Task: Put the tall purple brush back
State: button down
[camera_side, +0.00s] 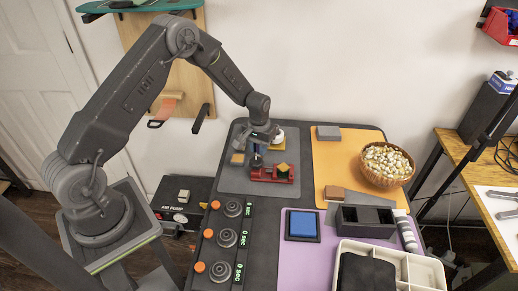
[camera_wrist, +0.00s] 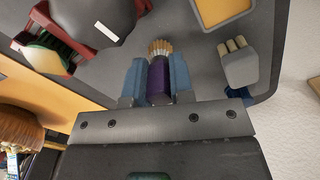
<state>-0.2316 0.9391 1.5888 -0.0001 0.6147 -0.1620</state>
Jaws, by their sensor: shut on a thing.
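The purple brush (camera_wrist: 158,82) lies between the two blue fingers of my gripper (camera_wrist: 156,76) in the wrist view, with its tan bristles (camera_wrist: 159,46) pointing away from the wrist. My gripper is shut on it. In the side view my gripper (camera_side: 261,138) is low over the grey mat (camera_side: 232,181), just behind the red vise (camera_side: 262,176). The brush is small there and partly hidden, and I cannot tell whether it touches the mat. A dark block with square openings (camera_side: 348,214) stands at the right of the table.
The vise holds a green and yellow piece (camera_side: 282,170). A basket of pale pieces (camera_side: 387,166) stands on the orange mat (camera_side: 334,160). A blue pad (camera_side: 302,225) lies on the purple mat (camera_side: 292,254), near a white divided tray (camera_side: 425,272). Dials with orange buttons (camera_side: 215,205) line the left.

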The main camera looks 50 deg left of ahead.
jog(key=shift+f, duration=0.35)
jog(key=shift+f, duration=0.15)
jog(key=c, duration=1)
grip_release()
